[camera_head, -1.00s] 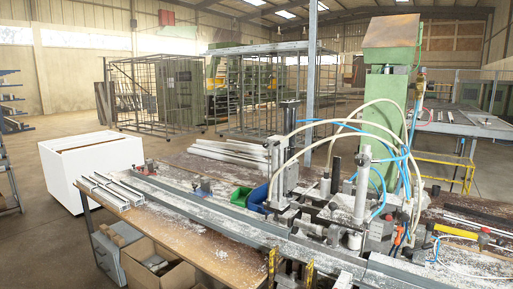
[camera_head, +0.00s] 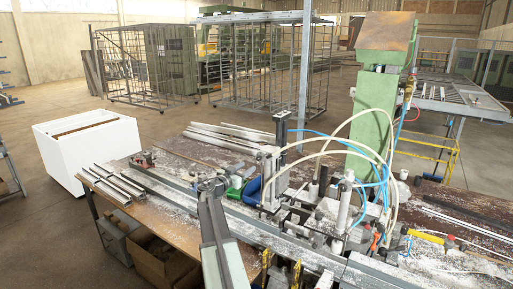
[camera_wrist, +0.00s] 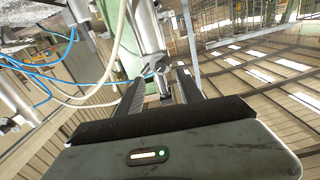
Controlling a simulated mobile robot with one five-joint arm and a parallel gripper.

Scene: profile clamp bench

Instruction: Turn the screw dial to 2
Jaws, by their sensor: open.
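My gripper (camera_head: 211,186) reaches up from the bottom middle of the head view, over the front of the bench near the clamp. In the wrist view my gripper (camera_wrist: 160,76) has its two dark fingers spread apart. A metal clamp cylinder (camera_wrist: 150,32) shows beyond them, with a small metal fitting near its lower end seen between the fingertips. I cannot tell whether the fingers touch it. The profile clamp, with upright metal posts (camera_head: 268,178), stands right of my gripper in the head view. No dial numbers are readable, and I cannot pick out the screw dial for sure.
A long grey rail (camera_head: 275,236) runs along the bench (camera_head: 165,212). Blue and white hoses arch over the clamp beside a green column (camera_head: 371,120). Metal profiles (camera_head: 112,184) lie at the left end. A white cabinet (camera_head: 88,150) stands left on open floor.

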